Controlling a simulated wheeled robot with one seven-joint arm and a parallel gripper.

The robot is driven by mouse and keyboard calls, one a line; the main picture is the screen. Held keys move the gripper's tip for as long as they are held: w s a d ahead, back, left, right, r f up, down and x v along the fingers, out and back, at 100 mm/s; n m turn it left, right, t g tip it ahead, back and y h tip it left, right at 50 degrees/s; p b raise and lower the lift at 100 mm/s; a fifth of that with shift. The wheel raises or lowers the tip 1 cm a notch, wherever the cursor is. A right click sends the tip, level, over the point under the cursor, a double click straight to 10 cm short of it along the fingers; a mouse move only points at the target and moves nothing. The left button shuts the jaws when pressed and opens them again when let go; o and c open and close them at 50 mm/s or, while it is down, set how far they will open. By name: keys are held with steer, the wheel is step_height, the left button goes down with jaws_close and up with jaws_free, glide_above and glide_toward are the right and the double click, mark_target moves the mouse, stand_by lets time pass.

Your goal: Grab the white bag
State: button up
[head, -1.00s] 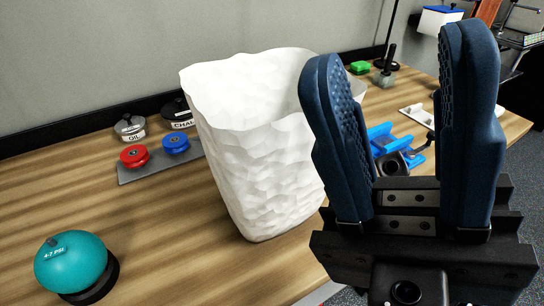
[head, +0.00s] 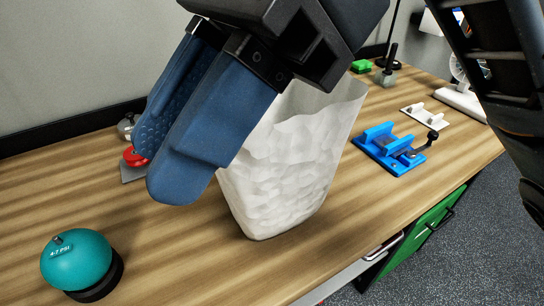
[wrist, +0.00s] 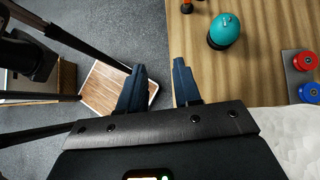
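The white bag (head: 288,172) stands upright on the wooden bench, its top open, with a crumpled surface. My gripper (head: 178,160) has blue padded fingers and is in front of the bag's upper left part in the head view, hiding it. In the wrist view my gripper (wrist: 158,82) shows its two fingers apart with nothing between them. The bag (wrist: 291,135) also shows at the lower right of the wrist view, beside the gripper and not between the fingers.
A teal ball (head: 76,260) on a black base sits at the bench's front left. A red knob (head: 134,158) is partly hidden behind the fingers. A blue vise (head: 392,148) and white block (head: 424,115) lie right of the bag. The bench (head: 180,245) is clear between ball and bag.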

mark_target(294, 117)
steer(key=w+d+r+t+h, duration=0.2)
steer(key=w+d+t+h, duration=0.45)
steer(key=w, duration=0.35)
steer(key=shift+m, duration=0.3)
steer(key=shift+w+a+f+p, duration=0.1)
steer(key=shift+f+p, duration=0.3)
steer(key=shift+f, duration=1.4)
steer(key=shift+w+a+f+p, duration=0.1)
steer(key=shift+f+p, duration=0.25)
steer(key=shift+f, duration=1.45)
steer(key=shift+c, duration=0.5)
jaws_close()
